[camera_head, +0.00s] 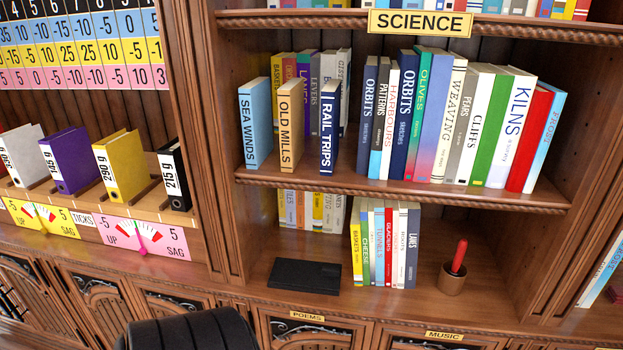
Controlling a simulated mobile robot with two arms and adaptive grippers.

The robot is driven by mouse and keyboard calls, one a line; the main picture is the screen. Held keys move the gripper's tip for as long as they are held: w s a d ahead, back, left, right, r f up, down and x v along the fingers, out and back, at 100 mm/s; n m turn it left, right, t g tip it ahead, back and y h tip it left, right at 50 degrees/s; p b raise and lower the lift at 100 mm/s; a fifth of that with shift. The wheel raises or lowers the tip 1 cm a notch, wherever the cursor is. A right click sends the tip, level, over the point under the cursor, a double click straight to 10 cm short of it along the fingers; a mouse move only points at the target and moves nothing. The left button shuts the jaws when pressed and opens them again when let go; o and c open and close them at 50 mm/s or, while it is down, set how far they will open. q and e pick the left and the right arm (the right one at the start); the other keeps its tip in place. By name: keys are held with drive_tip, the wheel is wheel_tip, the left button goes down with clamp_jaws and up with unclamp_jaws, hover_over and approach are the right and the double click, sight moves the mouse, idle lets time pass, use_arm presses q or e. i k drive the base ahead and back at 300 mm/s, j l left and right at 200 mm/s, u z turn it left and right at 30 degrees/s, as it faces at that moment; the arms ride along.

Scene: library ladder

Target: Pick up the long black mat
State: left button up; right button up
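A long black mat (304,276) lies flat on the lower ledge of the bookcase, left of a row of upright books. It looks thin and rectangular, with its long side running left to right. Nothing lies on it and its whole top shows. Neither of my grippers is in view. A dark rounded shape fills part of the bottom edge; I cannot tell what it is.
Upright books (384,243) stand right of the mat, with a brown cup (451,280) holding a red-handled item farther right. A shelf of books (405,188) overhangs behind and above. The ledge left of the mat is clear.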

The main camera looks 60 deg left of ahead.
sight(318, 275)
drive_tip(key=u, duration=1.9)
